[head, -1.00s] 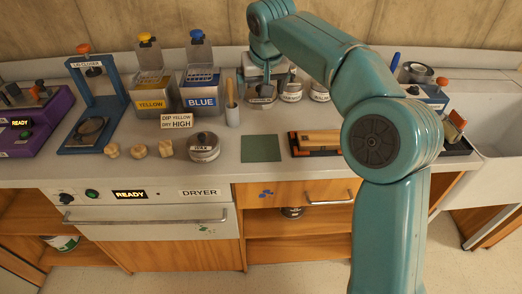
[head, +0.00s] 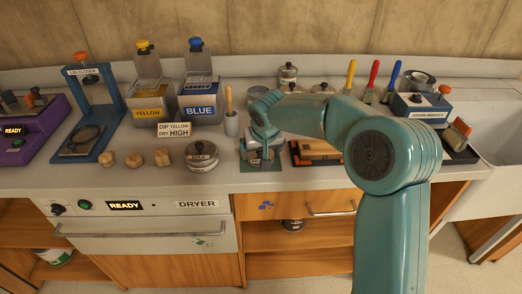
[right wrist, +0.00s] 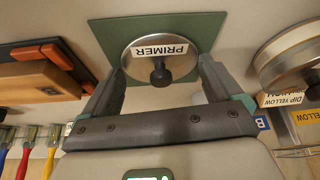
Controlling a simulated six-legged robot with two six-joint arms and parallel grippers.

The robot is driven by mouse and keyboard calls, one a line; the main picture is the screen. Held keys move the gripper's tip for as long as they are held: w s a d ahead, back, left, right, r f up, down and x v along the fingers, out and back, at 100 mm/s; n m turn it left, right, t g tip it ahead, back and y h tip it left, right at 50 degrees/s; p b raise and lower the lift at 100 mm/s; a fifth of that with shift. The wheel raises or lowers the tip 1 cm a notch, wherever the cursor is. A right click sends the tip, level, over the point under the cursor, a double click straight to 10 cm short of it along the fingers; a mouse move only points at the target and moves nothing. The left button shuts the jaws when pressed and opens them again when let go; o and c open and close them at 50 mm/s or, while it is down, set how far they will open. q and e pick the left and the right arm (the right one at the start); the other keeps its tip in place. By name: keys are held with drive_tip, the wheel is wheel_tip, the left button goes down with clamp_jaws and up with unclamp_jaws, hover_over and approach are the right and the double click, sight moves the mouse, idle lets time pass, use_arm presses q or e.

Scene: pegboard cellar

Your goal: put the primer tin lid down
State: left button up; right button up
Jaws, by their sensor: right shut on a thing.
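The primer tin lid (right wrist: 160,62) is a round metal disc with a black knob and a PRIMER label, seen in the right wrist view. It lies between the two fingers of my right gripper (right wrist: 160,82), which is shut on it. The green mat (right wrist: 106,36) is right behind the lid; I cannot tell whether the lid touches it. In the head view my right gripper (head: 262,155) is low over the green mat (head: 260,167) and mostly hides the lid. My left gripper is not in view.
Wooden knobs (head: 135,160), several tins and brushes (head: 372,80) stand around. The dryer (head: 150,228) is below the counter.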

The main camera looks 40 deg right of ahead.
drive_tip(key=shift+s+r, duration=0.1)
drive_tip(key=shift+r, duration=0.05)
drive_tip(key=shift+f, duration=0.2)
drive_tip(key=o, duration=0.7)
drive_tip(key=shift+r, duration=0.3)
drive_tip(key=v, duration=1.1)
drive_tip(key=shift+s+r, duration=0.2)
drive_tip(key=shift+r, duration=0.1)
drive_tip(key=shift+a, duration=0.1)
